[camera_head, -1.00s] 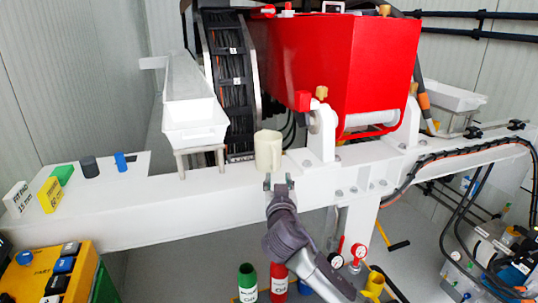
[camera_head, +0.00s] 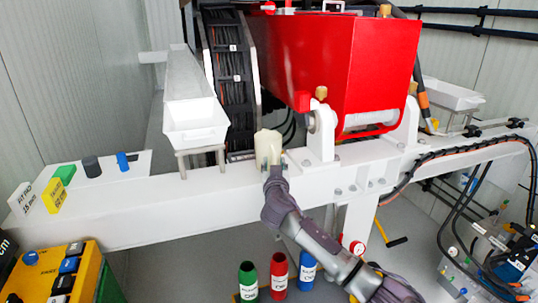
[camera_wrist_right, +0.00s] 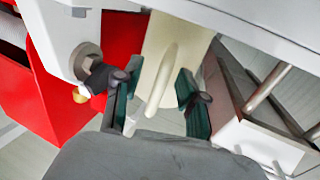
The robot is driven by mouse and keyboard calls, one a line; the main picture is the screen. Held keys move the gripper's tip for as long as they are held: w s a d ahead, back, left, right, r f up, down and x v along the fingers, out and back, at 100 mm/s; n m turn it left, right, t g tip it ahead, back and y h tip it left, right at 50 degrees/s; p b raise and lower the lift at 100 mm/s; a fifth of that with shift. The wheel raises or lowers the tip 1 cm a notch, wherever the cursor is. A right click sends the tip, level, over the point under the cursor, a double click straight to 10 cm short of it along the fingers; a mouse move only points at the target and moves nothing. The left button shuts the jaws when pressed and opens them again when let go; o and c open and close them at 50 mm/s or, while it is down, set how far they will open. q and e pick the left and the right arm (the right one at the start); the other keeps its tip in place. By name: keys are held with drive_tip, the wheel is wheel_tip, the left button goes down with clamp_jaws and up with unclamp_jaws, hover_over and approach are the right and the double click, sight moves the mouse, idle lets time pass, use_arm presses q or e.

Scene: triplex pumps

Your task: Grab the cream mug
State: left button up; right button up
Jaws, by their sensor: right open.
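The cream mug (camera_head: 268,146) stands upright on the white beam in the middle of the head view. My right gripper (camera_head: 271,168) is at the front of the mug, its arm coming from the lower right, and hides the mug's lower part. In the right wrist view the mug (camera_wrist_right: 173,45) lies ahead with its handle toward me. The open fingers of my right gripper (camera_wrist_right: 157,92) stand on either side of the handle, with gaps visible. My left gripper is not in view.
The white beam (camera_head: 130,215) carries the mug. A white tray (camera_head: 196,130) on a stand is left of it, and a white bracket (camera_head: 322,135) and red pump housing (camera_head: 335,60) are close on the right. Green, red and blue containers (camera_head: 279,272) stand below.

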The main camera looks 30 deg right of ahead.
clamp_jaws()
drive_tip(key=shift+r, duration=0.15)
